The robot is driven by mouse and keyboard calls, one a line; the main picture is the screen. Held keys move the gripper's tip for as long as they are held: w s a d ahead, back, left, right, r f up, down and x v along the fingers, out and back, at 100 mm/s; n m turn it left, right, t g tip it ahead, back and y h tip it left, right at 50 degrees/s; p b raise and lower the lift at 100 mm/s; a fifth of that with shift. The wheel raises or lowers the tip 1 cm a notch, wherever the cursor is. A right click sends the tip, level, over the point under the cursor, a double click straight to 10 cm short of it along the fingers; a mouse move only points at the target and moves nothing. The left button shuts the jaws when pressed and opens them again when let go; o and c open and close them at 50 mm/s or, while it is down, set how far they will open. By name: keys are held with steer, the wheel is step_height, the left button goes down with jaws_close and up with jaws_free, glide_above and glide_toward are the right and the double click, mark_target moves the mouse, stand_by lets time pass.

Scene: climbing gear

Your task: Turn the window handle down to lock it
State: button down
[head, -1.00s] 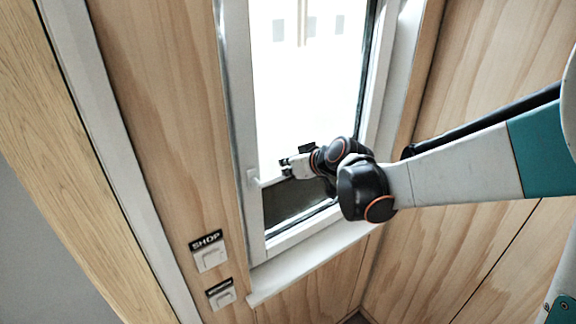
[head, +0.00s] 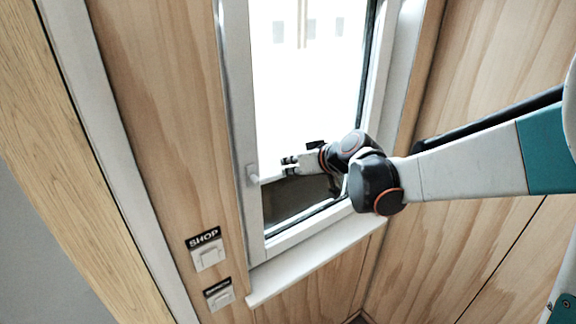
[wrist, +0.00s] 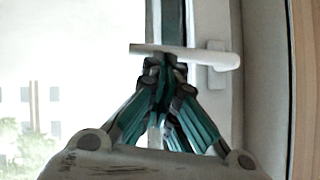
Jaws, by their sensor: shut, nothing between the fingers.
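The window handle (head: 253,176) is white and sits on the left side of the white window frame. Its lever lies about level, reaching right over the glass in the head view. In the wrist view the handle (wrist: 190,52) runs across the upper middle, its mount on the frame at right. My gripper (head: 288,166) is shut and empty, close to the lever's free end. In the wrist view the fingertips of my gripper (wrist: 165,62) meet at the lever's lower edge and overlap it in the picture. I cannot tell whether they touch it.
The window frame (head: 240,120) surrounds bright glass. A white sill (head: 310,265) juts out below. A switch labelled SHOP (head: 207,255) and another labelled switch (head: 220,295) are on the wood wall at lower left. A wood wall (head: 480,90) stands at right.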

steer(key=s+a+f+m+g+y+b, duration=0.1)
steer(key=a+f+m+y+b, duration=0.3)
steer(key=b, duration=1.7)
steer(key=shift+s+f+m+g+y, duration=0.4)
steer(key=shift+s+f+m+y, duration=0.45)
steer(key=shift+f+m+y, duration=2.25)
steer(key=shift+f+n+h, duration=0.5)
steer(key=shift+h, duration=0.3)
